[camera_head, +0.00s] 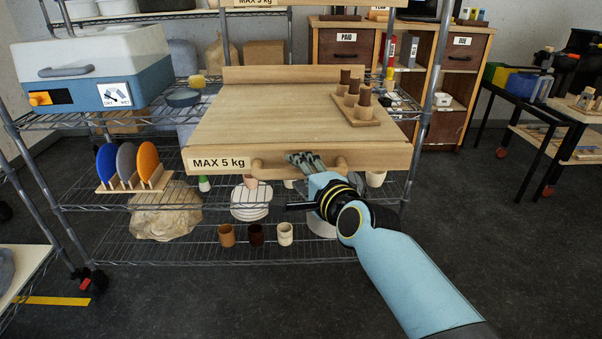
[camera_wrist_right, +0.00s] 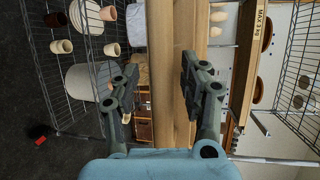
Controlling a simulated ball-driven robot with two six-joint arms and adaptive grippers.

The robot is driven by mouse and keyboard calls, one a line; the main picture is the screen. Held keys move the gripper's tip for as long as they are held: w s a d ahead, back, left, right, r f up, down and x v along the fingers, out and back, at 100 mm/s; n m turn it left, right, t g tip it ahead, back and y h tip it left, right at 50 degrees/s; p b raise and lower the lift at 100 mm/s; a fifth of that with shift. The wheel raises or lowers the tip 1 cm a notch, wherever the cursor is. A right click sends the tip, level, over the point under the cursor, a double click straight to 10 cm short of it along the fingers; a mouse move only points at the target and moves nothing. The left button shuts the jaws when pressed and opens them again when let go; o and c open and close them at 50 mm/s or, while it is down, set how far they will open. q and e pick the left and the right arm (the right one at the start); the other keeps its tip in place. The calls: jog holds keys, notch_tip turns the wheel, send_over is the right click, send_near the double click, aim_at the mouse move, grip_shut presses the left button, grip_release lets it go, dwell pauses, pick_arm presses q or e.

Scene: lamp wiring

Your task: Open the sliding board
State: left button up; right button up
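The sliding board (camera_head: 260,105) is a pale wooden board in the wire rack, with a "MAX 5 kg" label (camera_head: 219,163) on its front edge. A wooden bar handle (camera_head: 270,172) runs along this front edge. My left gripper is not in view.
A wooden stand with brown cylinders (camera_head: 362,118) rests on the board's right side. A blue-white case (camera_head: 92,75) stands left. Below are colored discs (camera_head: 127,163), plates (camera_head: 250,203) and cups (camera_head: 256,235). The rack's right post (camera_head: 425,110) is near my arm.

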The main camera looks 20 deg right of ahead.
jog(key=shift+r, duration=0.1)
jog(key=v, duration=1.2)
jog(key=s+d+f+n+g, duration=0.15)
jog(key=s+f, duration=0.35)
jog(key=f, duration=0.5)
jog(key=s+d+f+n+g+h, duration=0.1)
jog(key=s+f+n+g, duration=0.2)
jog(key=f, duration=0.7)
jog(key=s+d+f+n+g, duration=0.1)
jog(key=s+d+f+g, duration=0.15)
jog(key=s+f, duration=0.55)
jog(key=s+d+f+n+g, duration=0.2)
jog(key=s+f+n, duration=0.2)
jog(key=s, duration=0.5)
jog(key=s+d+f+n+g+h, duration=0.1)
jog(key=s+d+f+n+g, duration=0.1)
jog(key=s+f, duration=0.6)
jog(key=s+d+f+n+g, duration=0.2)
jog(key=s+f+n, duration=0.4)
jog(key=s, duration=0.6)
jog(key=shift+s+d+f+g+h, duration=0.3)
jog(key=shift+g+h, duration=0.1)
jog(key=shift+g, duration=0.5)
